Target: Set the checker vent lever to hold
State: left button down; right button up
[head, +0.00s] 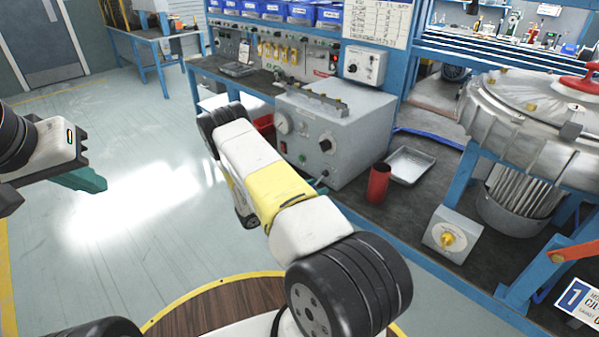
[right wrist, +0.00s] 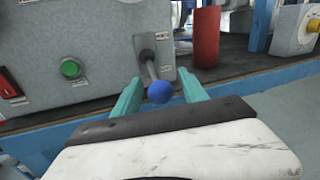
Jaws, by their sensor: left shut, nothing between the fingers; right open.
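The checker is a grey box (head: 345,125) with a gauge on the bench in the head view. Its front fills the upper left of the right wrist view (right wrist: 85,35). The vent lever (right wrist: 150,68) has a metal stem on a small plate and a blue ball knob (right wrist: 160,92). The stem slants down and out towards the camera. My right gripper (right wrist: 160,88) is open, with a teal finger on each side of the knob; contact is not visible. In the head view my arm mostly hides it. My left gripper (head: 88,180) is shut and empty, over the floor.
A red cylinder (head: 378,183) and a metal tray (head: 410,165) stand right of the checker. A green button (right wrist: 70,68) and a red switch (right wrist: 8,88) are left of the lever. A box with a yellow knob (head: 452,236) and a large metal housing (head: 530,125) are further right.

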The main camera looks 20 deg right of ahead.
jog(key=shift+w+d, duration=0.1)
jog(key=shift+d, duration=0.6)
grip_shut()
dwell(1.0)
